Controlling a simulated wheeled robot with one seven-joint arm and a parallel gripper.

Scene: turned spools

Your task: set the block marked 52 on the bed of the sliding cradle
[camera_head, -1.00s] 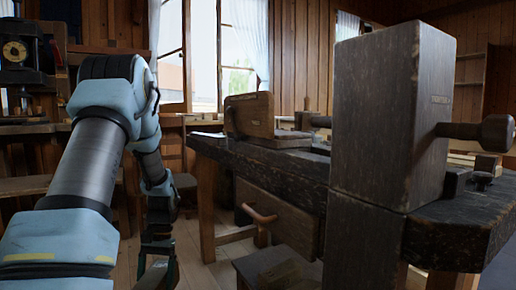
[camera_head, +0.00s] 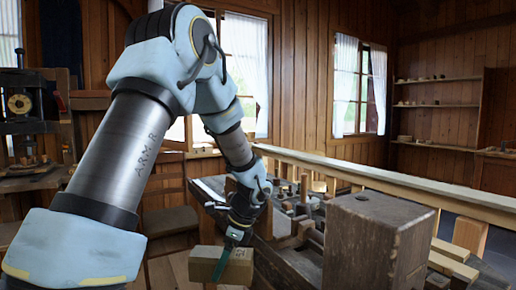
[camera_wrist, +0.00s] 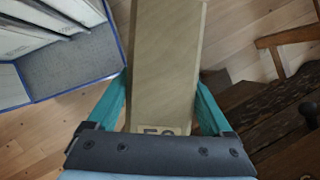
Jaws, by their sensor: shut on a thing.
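My gripper (camera_head: 228,252) is shut on a pale wooden block (camera_head: 208,264), held in front of the bench's near left end. In the wrist view the block (camera_wrist: 165,65) lies between the two teal fingers and extends away from my gripper (camera_wrist: 160,108). Dark figures on its near end are partly cut off by the gripper body; they look like 52. I cannot pick out the sliding cradle for certain among the wooden parts on the bench.
The dark workbench (camera_head: 290,262) carries a large dark wooden block (camera_head: 372,240) at the near right and several smaller wooden parts behind it. A pale rail (camera_head: 400,185) runs behind. In the wrist view a blue-edged box (camera_wrist: 75,60) lies left and a chair (camera_wrist: 285,40) right.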

